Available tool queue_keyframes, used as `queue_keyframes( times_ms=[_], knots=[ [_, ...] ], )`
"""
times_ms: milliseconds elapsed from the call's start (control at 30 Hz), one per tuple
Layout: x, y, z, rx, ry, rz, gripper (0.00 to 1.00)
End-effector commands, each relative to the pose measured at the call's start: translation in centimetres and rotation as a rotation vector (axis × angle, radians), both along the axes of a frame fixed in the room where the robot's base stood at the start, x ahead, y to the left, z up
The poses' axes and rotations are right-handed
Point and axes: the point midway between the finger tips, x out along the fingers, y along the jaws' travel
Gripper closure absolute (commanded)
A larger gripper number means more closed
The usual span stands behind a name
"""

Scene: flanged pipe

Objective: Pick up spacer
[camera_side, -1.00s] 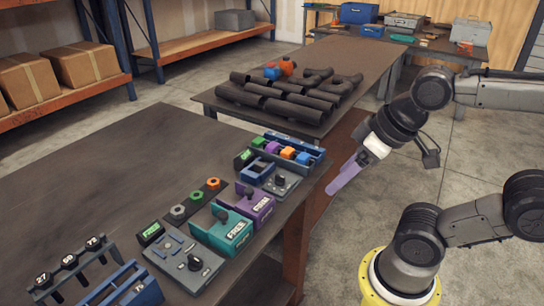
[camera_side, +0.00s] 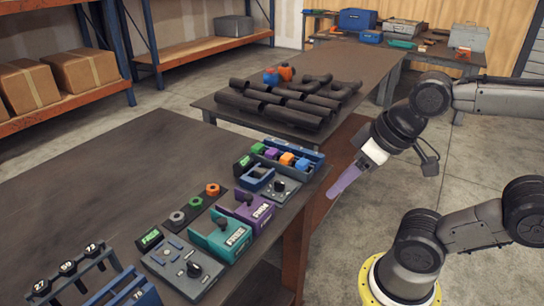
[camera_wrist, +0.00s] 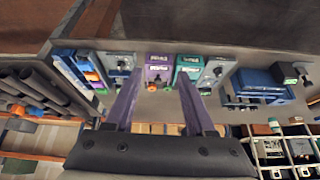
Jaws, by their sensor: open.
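My gripper (camera_side: 333,194) is open and empty, with long purple fingers. In the side view it hangs past the right edge of the near table, apart from everything on it. In the wrist view the two fingers (camera_wrist: 157,88) stand wide apart, with nothing between them. No part is labelled as the spacer, so I cannot tell which it is. Small round parts lie in a row on the near table: a grey one (camera_side: 177,216), a greenish one (camera_side: 196,202) and an orange one (camera_side: 213,190). Small coloured blocks, including an orange one (camera_side: 287,158), sit in a blue tray (camera_side: 312,154).
A teal fixture (camera_side: 222,238), a purple fixture (camera_side: 254,211) and grey control boxes (camera_side: 181,268) line the near table's right side. A dark rack (camera_side: 68,272) stands front left. Dark pipes (camera_side: 280,108) lie on the far table. The near table's left part is clear.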

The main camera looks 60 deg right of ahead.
Motion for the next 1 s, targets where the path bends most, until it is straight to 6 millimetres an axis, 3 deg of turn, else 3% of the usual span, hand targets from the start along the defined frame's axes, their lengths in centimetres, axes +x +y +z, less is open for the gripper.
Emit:
queue_keyframes(
  times_ms=[100,267,467,600,800,1000],
  knots=[
    [-0.1,-0.2,0.4,0.045,0.006,-0.101,0.45],
    [1.9,-0.9,4.1,0.125,-0.026,-0.311,0.45],
    [7.2,-2.8,8.6,0.209,-0.019,-0.618,0.45],
    [12.3,-4.9,10.7,0.251,-0.007,-0.852,0.45],
    [20.0,-8.8,10.9,0.276,0.011,-1.155,0.45],
    [27.0,-13.5,7.6,0.256,0.040,-1.386,0.45]
  ],
)
